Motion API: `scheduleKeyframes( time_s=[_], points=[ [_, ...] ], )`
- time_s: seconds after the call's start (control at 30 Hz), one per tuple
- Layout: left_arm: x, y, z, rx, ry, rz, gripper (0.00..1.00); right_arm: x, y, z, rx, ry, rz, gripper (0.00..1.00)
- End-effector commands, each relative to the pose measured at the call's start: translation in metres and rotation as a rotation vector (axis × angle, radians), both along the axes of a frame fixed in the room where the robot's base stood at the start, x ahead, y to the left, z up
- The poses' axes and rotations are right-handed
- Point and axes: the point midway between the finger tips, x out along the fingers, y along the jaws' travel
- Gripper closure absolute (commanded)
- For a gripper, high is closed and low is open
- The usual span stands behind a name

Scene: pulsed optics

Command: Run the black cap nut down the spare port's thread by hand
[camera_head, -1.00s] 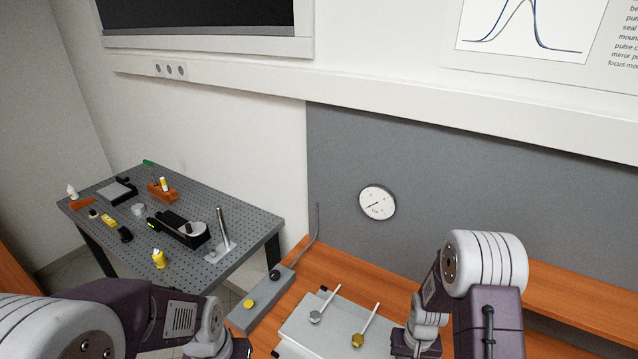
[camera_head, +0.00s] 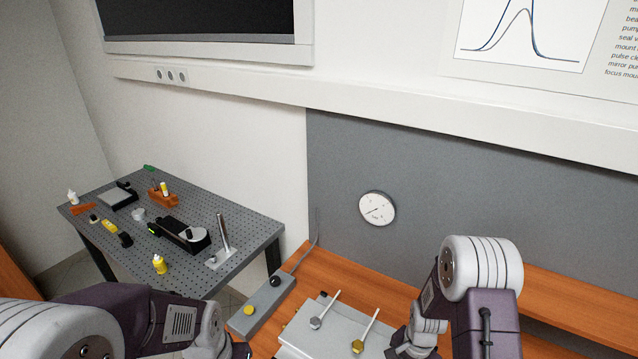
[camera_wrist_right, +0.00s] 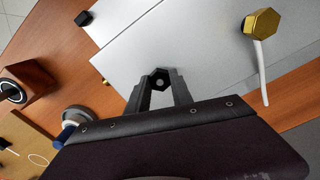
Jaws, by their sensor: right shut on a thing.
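My right gripper (camera_wrist_right: 160,88) shows in the right wrist view. Its two dark fingers are shut on a black hexagonal cap nut (camera_wrist_right: 153,77) with a pale round centre. The nut is over or against the grey metal box (camera_wrist_right: 200,40); I cannot tell how far it sits on a thread, and the port's thread is hidden. A brass hex fitting (camera_wrist_right: 262,22) with a white tube is on the same box, to the right. In the head view the right arm reaches down beside the box (camera_head: 310,347), with its gripper hidden. The left gripper's fingers are out of view.
In the head view, a steel fitting (camera_head: 315,323) and the brass fitting (camera_head: 357,346) carry pale tubes on the box. A grey control box (camera_head: 268,302) with yellow and black knobs stands to the left. A gauge (camera_head: 377,208) hangs behind. A perforated table (camera_head: 255,232) with tools is farther left.

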Motion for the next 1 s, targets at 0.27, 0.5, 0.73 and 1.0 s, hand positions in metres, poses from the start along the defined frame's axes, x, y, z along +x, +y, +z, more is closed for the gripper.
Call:
scheduleKeyframes(
  time_s=[0.27,0.5,0.73,1.0],
  points=[
    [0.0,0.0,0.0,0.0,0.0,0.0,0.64,0.0,0.0,0.0,0.001,-0.001,-0.027,0.48],
    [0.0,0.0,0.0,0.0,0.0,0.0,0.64,0.0,0.0,0.0,0.001,-0.001,-0.024,0.48],
    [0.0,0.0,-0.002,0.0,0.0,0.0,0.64,0.002,0.0,0.016,0.0,-0.005,-0.024,0.48],
    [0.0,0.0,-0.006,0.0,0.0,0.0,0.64,0.001,0.0,0.072,0.0,-0.006,-0.024,0.48]
  ],
)
